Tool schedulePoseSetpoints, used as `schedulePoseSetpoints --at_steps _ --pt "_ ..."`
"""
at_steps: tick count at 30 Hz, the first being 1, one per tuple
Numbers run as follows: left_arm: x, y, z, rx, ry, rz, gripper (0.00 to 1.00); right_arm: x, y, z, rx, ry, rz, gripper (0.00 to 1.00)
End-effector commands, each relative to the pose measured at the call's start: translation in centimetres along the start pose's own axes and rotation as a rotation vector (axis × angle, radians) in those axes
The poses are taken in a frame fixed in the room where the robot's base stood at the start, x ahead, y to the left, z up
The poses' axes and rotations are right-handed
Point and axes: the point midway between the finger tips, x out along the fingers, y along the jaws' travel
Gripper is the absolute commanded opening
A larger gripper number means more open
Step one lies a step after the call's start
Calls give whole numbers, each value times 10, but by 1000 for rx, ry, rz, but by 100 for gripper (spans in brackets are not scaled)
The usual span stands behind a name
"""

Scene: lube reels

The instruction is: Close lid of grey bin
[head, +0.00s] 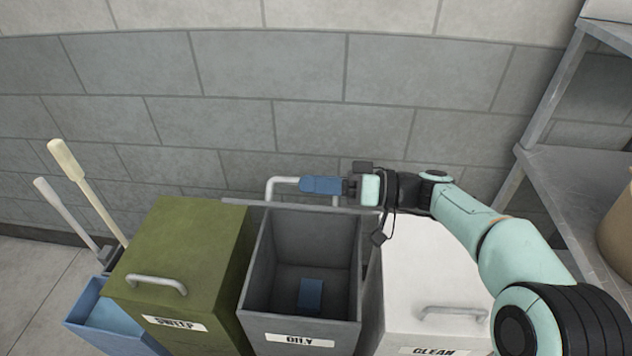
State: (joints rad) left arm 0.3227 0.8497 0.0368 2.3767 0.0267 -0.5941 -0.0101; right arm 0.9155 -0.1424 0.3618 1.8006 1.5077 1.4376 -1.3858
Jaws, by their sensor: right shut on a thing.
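The grey bin (256,278), labelled OILY, stands in the middle of the head view with its top open. Its grey lid (243,203) is raised at the back edge and shows only as a thin strip. A pale bent handle (283,182) sticks up behind that strip. A small blue item (310,293) lies inside the bin. My left gripper is not in view.
A closed green bin (190,245) marked SWEEP stands close on the left, and a white bin (425,265) marked CLEAN on the right. A blue container (105,322) with long-handled tools is far left. Metal shelves (570,170) stand at right; a block wall is behind.

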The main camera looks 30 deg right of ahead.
Motion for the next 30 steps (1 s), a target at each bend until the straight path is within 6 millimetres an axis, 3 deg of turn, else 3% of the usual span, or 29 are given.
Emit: schedulePoseSetpoints --at_steps 3,4,5,17,20,30 --pt "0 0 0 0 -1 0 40 -2 4 1 4 -1 9 0" --pt "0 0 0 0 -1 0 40 -2 4 1 3 0 9 29" --pt "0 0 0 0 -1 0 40 -2 4 1 4 0 8 39" --pt "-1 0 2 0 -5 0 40 -7 1 0 2 1 3 40" --pt "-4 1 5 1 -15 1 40 -21 1 -1 2 2 4 40" --pt "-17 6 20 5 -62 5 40 -96 2 -1 3 2 7 40"
